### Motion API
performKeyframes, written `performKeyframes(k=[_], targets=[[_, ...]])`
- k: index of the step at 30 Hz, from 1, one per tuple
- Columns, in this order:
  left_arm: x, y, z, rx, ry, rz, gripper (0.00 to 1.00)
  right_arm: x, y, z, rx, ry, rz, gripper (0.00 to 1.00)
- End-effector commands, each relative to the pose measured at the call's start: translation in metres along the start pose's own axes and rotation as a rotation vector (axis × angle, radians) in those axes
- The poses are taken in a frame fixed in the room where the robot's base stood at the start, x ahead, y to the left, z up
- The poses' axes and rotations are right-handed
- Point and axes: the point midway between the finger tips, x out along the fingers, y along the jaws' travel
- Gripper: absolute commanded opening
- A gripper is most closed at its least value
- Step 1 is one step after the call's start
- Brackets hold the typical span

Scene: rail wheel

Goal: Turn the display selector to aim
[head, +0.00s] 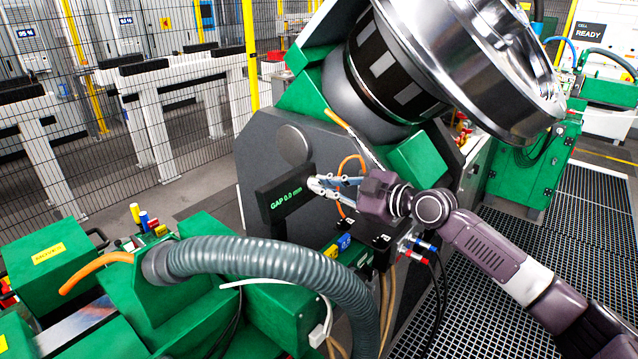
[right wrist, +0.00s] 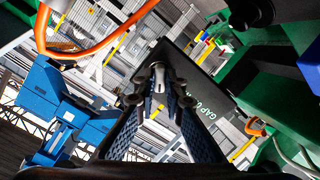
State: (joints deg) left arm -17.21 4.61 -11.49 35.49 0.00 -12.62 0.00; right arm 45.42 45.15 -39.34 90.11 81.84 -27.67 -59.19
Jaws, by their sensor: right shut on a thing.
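The display (head: 286,196) is a dark box reading "GAP 0.0 mm" in green, mounted in front of a dark grey panel in the head view. Part of its lettering also shows at the right in the right wrist view (right wrist: 215,107). My right gripper (head: 319,185) is at the display's right end. In the right wrist view its fingertips (right wrist: 158,85) are closed together around a small pale piece, which seems to be the display selector. The fingers hide most of the selector, and I cannot read its setting. My left gripper is not in view.
A large shiny rail wheel (head: 478,62) hangs above my right gripper. An orange cable (head: 342,170) loops close behind the fingers. A thick grey hose (head: 280,262) arches over green machinery in front. A mesh fence (head: 170,130) stands behind at left.

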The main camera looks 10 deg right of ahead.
Motion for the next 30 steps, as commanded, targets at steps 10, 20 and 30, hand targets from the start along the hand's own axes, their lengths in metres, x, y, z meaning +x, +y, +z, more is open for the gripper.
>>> performKeyframes(k=[10,20,30], targets=[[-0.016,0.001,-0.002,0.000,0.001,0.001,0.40,0.000,0.000,-0.002,0.217,-0.001,-0.002,0.00],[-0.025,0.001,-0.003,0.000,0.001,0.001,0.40,0.000,-0.001,0.001,0.401,-0.002,-0.001,0.00],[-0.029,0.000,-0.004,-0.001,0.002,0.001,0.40,0.000,0.000,-0.001,0.443,-0.002,-0.002,0.00]])
